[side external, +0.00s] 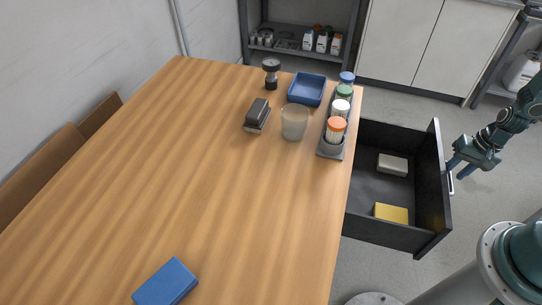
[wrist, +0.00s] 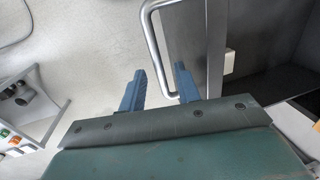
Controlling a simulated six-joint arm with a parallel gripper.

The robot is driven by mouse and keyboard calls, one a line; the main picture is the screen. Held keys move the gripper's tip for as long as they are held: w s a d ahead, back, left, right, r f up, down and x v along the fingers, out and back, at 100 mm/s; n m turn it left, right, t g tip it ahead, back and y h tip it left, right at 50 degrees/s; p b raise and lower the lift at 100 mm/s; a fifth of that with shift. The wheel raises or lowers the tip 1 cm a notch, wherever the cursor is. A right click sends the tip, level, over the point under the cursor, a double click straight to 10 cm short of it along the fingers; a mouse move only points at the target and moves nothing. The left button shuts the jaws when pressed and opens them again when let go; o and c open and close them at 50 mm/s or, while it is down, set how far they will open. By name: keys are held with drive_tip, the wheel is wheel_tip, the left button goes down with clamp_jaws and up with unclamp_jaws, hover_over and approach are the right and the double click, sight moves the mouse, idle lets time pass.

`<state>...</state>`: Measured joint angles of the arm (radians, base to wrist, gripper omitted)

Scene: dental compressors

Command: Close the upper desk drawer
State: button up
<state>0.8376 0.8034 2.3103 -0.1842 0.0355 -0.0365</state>
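The upper desk drawer (side external: 380,228) is dark and stands pulled out from the right side of the wooden desk (side external: 200,150). A pale grey block (side external: 392,165) and a yellow block (side external: 391,213) lie inside it. Its silver handle (side external: 451,182) is on the outer front; the handle (wrist: 157,45) also shows as a bent bar in the wrist view. My gripper (side external: 458,168) is just outside the drawer front, close to the handle. In the wrist view its two blue fingers (wrist: 161,82) are apart, with the handle's end seen between them. I cannot tell whether they touch it.
A grey rack (side external: 330,150) of capped jars, a clear cup (side external: 294,123), a blue tray (side external: 307,88) and a dark stapler-like item (side external: 257,115) stand near the desk's right edge. A blue box (side external: 166,282) lies at the front. Grey floor (side external: 475,205) is open beyond the drawer.

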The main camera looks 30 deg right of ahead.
drive_tip(key=shift+f, duration=0.15)
clamp_jaws()
drive_tip(key=w+a, duration=1.6)
idle(0.3)
unclamp_jaws()
idle(0.4)
